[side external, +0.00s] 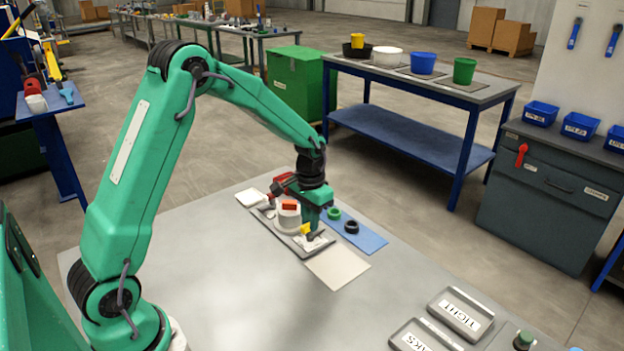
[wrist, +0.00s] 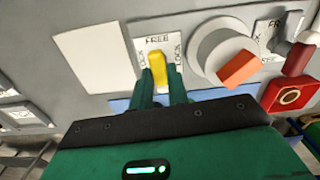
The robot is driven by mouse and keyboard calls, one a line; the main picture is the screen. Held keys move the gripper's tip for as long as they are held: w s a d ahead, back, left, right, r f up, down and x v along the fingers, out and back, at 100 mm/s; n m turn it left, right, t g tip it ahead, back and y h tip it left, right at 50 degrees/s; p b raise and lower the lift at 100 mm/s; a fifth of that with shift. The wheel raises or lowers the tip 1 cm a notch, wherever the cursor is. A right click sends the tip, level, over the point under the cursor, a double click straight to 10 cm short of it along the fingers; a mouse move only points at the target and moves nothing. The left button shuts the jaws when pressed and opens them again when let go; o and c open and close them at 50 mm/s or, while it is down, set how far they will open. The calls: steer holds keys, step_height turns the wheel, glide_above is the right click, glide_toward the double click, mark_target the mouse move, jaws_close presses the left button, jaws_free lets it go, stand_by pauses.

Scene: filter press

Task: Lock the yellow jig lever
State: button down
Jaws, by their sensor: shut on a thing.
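The yellow jig lever (wrist: 156,64) stands on a white label plate (wrist: 146,46) marked FREE at the top and LOCK on both sides. Its upper end points toward FREE. My gripper (wrist: 163,84) has its two green fingers around the lever's lower part, shut on it. In the side view the lever (side external: 305,229) shows as a small yellow piece below my gripper (side external: 311,224), at the near end of the grey jig. The fingers hide the lever's lower end in the wrist view.
Beside the lever is a pale round part (wrist: 208,52) with an orange-red block (wrist: 240,68). A second FREE plate (wrist: 266,28) is beyond it. A blue mat (side external: 362,236) holds a green ring (side external: 334,213) and a black ring (side external: 351,227).

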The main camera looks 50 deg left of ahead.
steer(key=n, duration=0.4)
steer(key=shift+n, duration=0.3)
steer(key=n, duration=0.9)
steer(key=shift+r, duration=0.1)
steer(key=shift+n, duration=1.8)
steer(key=c, duration=1.4)
jaws_free()
steer(key=shift+o, duration=0.2)
